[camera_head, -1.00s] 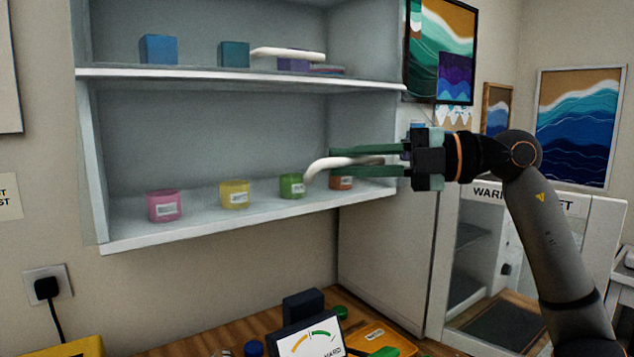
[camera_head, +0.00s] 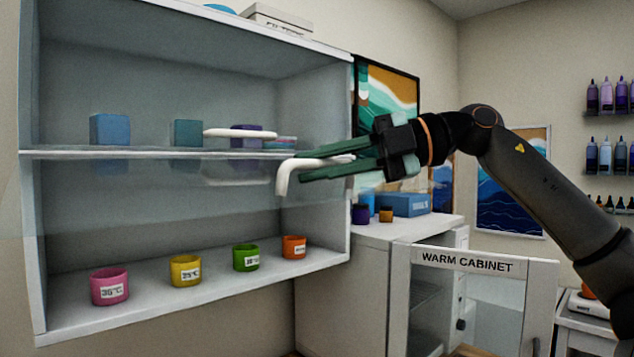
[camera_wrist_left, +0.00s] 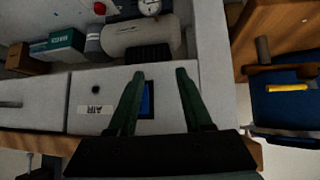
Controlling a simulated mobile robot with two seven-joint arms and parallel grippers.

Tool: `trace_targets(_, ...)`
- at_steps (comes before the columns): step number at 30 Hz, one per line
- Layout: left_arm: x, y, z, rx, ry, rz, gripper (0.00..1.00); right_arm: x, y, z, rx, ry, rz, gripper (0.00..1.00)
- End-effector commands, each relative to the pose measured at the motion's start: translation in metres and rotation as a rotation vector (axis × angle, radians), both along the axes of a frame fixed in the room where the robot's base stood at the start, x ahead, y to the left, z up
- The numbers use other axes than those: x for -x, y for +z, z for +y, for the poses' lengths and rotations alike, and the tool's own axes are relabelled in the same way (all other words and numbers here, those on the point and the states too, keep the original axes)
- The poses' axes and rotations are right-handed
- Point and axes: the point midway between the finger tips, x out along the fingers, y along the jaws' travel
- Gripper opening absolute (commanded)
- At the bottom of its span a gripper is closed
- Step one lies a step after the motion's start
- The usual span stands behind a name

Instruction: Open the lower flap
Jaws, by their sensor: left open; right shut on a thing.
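The lower flap (camera_head: 150,180) is a clear panel in front of the cabinet's lower compartment. It looks raised and swung outward, with its edge near the middle shelf's height. Its white bar handle (camera_head: 283,182) is at the right. My right gripper (camera_head: 312,168) is shut on this handle, coming from the right.
Pink (camera_head: 109,288), yellow (camera_head: 186,270), green (camera_head: 246,257) and orange (camera_head: 294,246) cups stand on the lower shelf. Another white handle (camera_head: 240,133) is at the upper compartment. The warm cabinet (camera_head: 470,262) stands at right. A grey cylinder (camera_wrist_left: 140,38) lies beyond my left gripper.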

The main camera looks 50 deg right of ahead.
Motion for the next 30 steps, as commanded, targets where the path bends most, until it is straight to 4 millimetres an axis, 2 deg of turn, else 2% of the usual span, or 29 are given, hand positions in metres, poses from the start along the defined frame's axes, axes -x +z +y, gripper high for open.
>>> trace_targets(3, 0.000, 0.002, 0.000, 0.000, 0.000, 0.000, 0.50, -0.001, 0.014, -0.001, 0.000, -0.009, 0.050, 0.00)
trace_targets(12, 0.000, 0.003, 0.000, 0.000, 0.000, -0.001, 0.50, 0.000, 0.036, -0.001, -0.007, -0.008, 0.150, 0.00)
trace_targets(19, 0.000, 0.003, 0.000, 0.000, 0.000, -0.001, 0.50, 0.000, 0.043, -0.001, -0.011, -0.005, 0.184, 0.00)
trace_targets(30, 0.000, 0.003, 0.000, -0.001, -0.001, -0.001, 0.50, 0.000, 0.043, -0.002, -0.011, -0.004, 0.191, 0.00)
